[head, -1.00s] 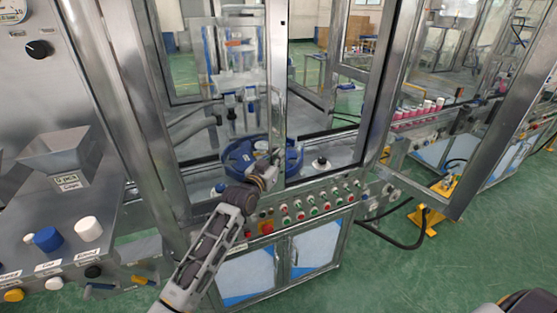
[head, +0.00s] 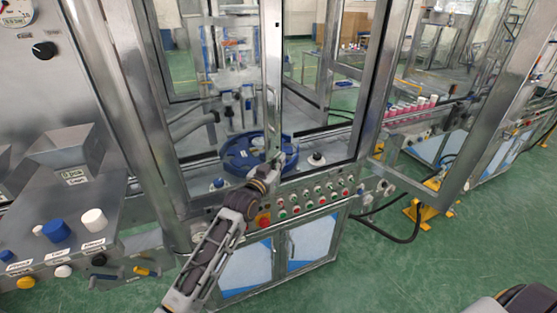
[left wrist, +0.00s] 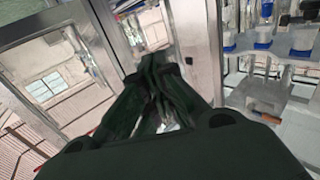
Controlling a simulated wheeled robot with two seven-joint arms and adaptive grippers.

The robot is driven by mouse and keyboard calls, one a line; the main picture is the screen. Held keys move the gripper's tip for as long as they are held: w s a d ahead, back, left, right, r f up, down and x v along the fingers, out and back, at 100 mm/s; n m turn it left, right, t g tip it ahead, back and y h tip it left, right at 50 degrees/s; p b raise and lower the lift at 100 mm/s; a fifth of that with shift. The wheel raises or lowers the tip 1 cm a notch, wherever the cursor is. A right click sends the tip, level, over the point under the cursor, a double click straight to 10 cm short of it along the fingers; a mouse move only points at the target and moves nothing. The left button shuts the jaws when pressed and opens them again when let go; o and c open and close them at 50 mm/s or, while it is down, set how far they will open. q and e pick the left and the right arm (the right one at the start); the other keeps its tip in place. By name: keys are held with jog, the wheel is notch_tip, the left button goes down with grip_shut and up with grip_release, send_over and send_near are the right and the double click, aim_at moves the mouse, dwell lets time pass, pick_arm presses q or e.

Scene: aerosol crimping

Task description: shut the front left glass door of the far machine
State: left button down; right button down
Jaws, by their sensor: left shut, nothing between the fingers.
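The far machine's front left glass door has a metal frame, and its right upright (head: 272,75) shows in the head view. The blue turntable (head: 240,158) shows through and beside it. The door stands close to the machine front; I cannot tell whether a gap remains. My left gripper (head: 278,163) is shut and empty at the lower end of that upright. I cannot tell whether it touches. In the left wrist view its dark fingers (left wrist: 156,72) are together, beside a bright metal upright (left wrist: 200,50). My right gripper is out of view.
A button panel (head: 310,195) lies just below the gripper. Another framed glass door (head: 490,100) stands open at the right. A machine with a hopper (head: 65,150) and knobs is near on the left.

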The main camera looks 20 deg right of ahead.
pick_arm(q)
jog(key=s+p, duration=0.4)
jog(key=s, duration=0.5)
jog(key=shift+d, duration=0.25)
dwell(0.4)
jog(key=shift+s, duration=0.1)
dwell(0.4)
